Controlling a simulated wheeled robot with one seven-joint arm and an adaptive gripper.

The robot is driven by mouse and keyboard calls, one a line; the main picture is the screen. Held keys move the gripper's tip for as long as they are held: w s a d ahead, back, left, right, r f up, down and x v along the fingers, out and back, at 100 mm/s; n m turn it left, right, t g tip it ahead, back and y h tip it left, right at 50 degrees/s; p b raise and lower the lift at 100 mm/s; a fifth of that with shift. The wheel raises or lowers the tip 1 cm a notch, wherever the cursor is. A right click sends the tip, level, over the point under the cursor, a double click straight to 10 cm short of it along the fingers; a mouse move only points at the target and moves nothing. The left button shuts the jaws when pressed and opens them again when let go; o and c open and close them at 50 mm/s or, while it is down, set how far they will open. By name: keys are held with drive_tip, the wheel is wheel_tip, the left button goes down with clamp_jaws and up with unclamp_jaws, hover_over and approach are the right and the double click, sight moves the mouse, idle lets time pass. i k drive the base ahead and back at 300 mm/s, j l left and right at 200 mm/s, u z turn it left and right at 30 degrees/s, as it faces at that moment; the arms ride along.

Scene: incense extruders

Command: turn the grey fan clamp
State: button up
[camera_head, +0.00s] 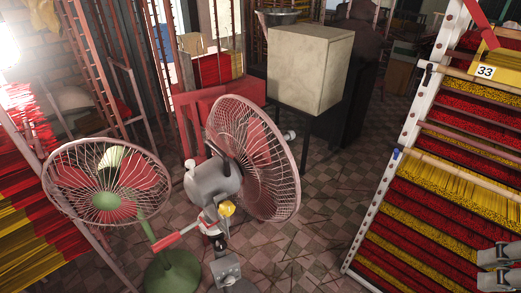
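The grey fan (215,182) stands in the middle of the view, with a grey motor housing and a round wire cage (262,150) facing right. A yellow knob (227,209) sits just below the housing on its neck. A red bar with pale ends (175,238) sticks out left near the neck; I cannot tell which part is the clamp. My gripper (482,268) shows at the bottom right corner, partly cut off. Its two grey fingers look apart, with nothing seen between them. It is well to the right of the fan and not touching it.
A green fan (105,200) stands close on the left. A white-framed rack (383,185) of red and yellow incense sticks fills the right side. A beige box (308,68) stands behind the grey fan. Tiled floor (320,225) is clear between fan and rack.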

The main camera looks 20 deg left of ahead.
sight(220, 245)
drive_tip(key=u, duration=1.3)
drive_tip(key=k, duration=0.15)
